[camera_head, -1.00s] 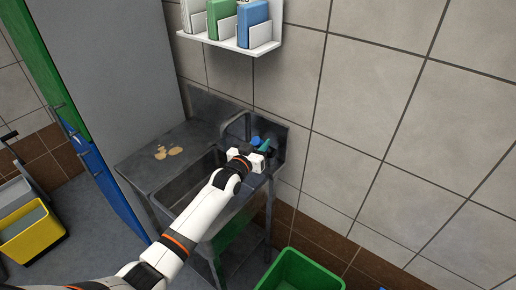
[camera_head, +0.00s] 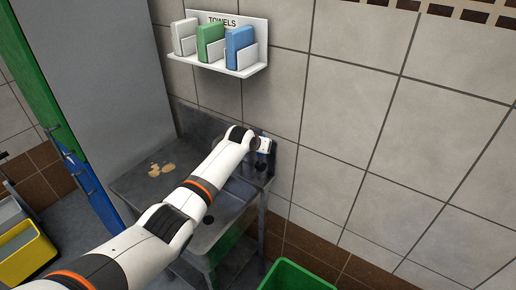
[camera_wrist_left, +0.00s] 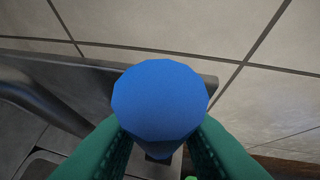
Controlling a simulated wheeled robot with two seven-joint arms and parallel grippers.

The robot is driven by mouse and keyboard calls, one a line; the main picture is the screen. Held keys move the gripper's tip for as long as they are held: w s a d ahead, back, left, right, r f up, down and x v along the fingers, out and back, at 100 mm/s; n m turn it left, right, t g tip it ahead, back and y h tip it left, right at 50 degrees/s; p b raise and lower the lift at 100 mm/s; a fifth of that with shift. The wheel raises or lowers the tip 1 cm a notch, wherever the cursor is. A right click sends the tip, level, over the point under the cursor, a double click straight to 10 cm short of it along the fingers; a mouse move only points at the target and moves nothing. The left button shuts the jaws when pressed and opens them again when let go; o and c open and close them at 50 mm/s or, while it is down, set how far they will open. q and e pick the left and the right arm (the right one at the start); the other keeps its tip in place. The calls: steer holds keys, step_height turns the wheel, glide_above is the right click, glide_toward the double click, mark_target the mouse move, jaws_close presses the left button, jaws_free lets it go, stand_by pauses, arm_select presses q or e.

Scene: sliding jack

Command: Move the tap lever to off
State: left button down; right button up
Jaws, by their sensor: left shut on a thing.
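The tap lever ends in a round blue knob (camera_wrist_left: 160,95), which fills the middle of the left wrist view. My left gripper (camera_wrist_left: 160,128) is shut on it, with one green finger against each side. In the head view my left arm reaches over the sink (camera_head: 222,212) to the tap area at its back right corner. The wrist hides the lever and fingers there. Below the knob a short dark part of the lever shows in the left wrist view; the rest of the tap is hidden. My right gripper is not in view.
A tiled wall (camera_head: 345,130) stands close behind the sink. A towel rack (camera_head: 222,62) hangs above it. A tan spill (camera_head: 162,169) lies on the drainboard. A green bin (camera_head: 297,277) stands below on the right, and a yellow bucket (camera_head: 27,259) at far left.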

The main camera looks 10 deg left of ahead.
arm_select(q)
steer(key=shift+w+g, duration=0.15)
steer(key=shift+g, duration=0.15)
steer(key=c, duration=1.1)
jaws_free()
steer(key=shift+w+d, duration=0.1)
steer(key=shift+s+r, duration=0.25)
steer(key=v, duration=1.1)
steer(key=shift+s, duration=0.2)
steer(key=shift+f, duration=0.1)
